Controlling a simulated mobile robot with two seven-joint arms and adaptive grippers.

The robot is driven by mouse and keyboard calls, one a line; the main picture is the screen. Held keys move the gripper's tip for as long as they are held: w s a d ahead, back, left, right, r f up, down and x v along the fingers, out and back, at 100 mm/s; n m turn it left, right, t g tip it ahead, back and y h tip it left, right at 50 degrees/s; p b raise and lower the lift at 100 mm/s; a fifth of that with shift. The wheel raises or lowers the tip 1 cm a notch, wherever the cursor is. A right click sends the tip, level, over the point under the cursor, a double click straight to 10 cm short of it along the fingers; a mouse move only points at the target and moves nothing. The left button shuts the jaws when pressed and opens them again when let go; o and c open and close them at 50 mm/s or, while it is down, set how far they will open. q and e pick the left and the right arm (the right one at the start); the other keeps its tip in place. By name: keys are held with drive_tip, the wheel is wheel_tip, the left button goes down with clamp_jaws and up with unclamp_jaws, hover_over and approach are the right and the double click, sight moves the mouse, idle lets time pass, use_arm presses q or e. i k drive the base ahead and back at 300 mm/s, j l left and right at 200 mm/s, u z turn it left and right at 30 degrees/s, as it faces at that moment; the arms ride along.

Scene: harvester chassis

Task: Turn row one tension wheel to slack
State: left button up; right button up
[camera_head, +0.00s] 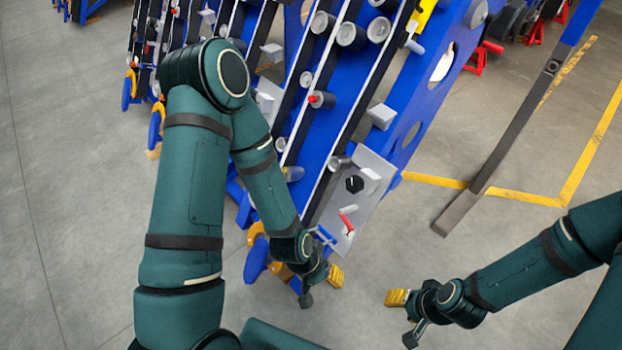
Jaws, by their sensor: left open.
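The harvester chassis (330,120) is a blue frame with slanting rows and black rails. A grey panel (372,205) at its near end carries a black knob with a white mark (354,184), a red lever (347,222) and a small blue handle (325,236). I cannot tell which part is the row one tension wheel. My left gripper (321,287) is open and empty, below the panel and apart from the knob and lever. My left forearm hides part of the chassis. My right gripper (404,318) is open and empty over the floor at lower right.
Blue feet with orange parts (257,262) stand along the chassis's left side. A grey post (470,205) slants up at right, near yellow floor lines (590,145). Red stands (477,60) are at the back. Grey floor is clear at left and between the grippers.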

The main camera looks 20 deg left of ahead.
sight(355, 184)
drive_tip(key=u, duration=0.35)
drive_tip(key=i+l+z, duration=0.25)
drive_tip(key=i, duration=0.2)
drive_tip(key=i+l+z, duration=0.25)
drive_tip(key=i, duration=0.25)
